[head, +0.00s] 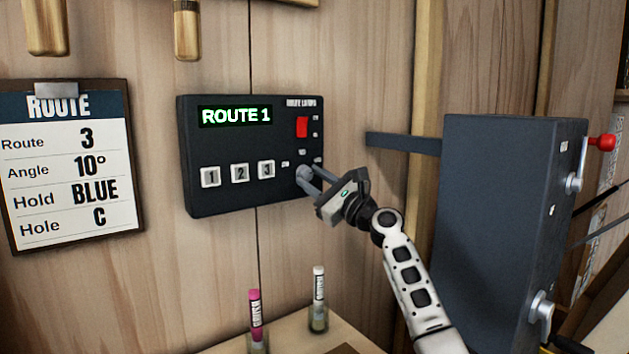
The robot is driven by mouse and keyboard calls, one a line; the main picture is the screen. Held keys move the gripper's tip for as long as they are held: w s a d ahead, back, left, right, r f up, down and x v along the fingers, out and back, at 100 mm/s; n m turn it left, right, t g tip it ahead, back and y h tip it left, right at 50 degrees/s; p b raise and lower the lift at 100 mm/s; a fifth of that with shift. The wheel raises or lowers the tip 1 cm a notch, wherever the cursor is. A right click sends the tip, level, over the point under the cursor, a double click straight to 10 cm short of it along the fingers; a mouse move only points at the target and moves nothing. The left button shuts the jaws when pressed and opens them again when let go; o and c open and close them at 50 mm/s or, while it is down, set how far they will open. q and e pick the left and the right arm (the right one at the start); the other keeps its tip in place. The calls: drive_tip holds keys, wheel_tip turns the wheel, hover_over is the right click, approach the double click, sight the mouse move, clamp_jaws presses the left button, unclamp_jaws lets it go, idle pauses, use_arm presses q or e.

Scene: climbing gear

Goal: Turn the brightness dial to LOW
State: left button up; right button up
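The dark lamp box (225,140) hangs on the wooden wall, and its green display (236,115) reads ROUTE 1. The grey brightness dial (304,174) is at its lower right, with small labels around it that are too small to read. My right gripper (307,178) is at the dial, with its two fingers reaching to either side of it. The fingers and hand hide part of the dial, so its pointer cannot be read. I cannot tell whether the fingers are pressed on it. My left gripper is not in view.
Buttons 1, 2 and 3 (240,173) and a red switch (302,127) are on the box. A route card (72,165) hangs at left. Two marker tubes (256,318) stand on the shelf below. A large dark unit (505,220) with levers stands at right, close to my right arm.

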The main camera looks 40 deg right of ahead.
drive_tip(key=c, duration=0.3)
